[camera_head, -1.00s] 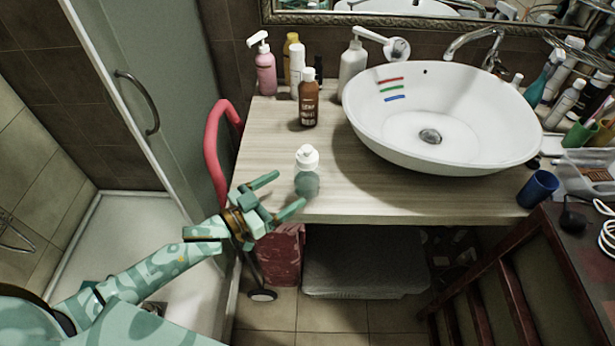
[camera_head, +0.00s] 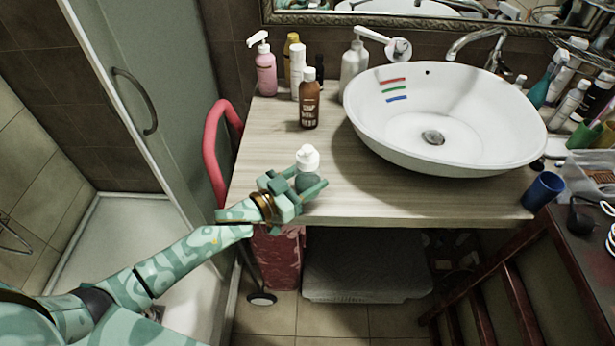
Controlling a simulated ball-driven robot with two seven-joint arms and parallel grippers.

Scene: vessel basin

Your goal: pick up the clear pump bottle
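The clear pump bottle (camera_head: 307,160) stands upright near the front left edge of the wooden counter. Its white top shows above a translucent greenish body, whose lower part is hidden by my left gripper. My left gripper (camera_head: 309,178) reaches in from the left at the height of the body. Its fingers are spread, with the bottle between them: one finger passes in front, the other lies on the far left side. I cannot see whether either finger touches the bottle. My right gripper is not in view.
A brown bottle (camera_head: 309,99) stands behind, with a pink pump bottle (camera_head: 265,72) and a white bottle (camera_head: 308,76) near the wall. The white basin (camera_head: 440,150) is to the right. A blue cup (camera_head: 541,190) stands at the right edge. The counter (camera_head: 375,200) before the basin is clear.

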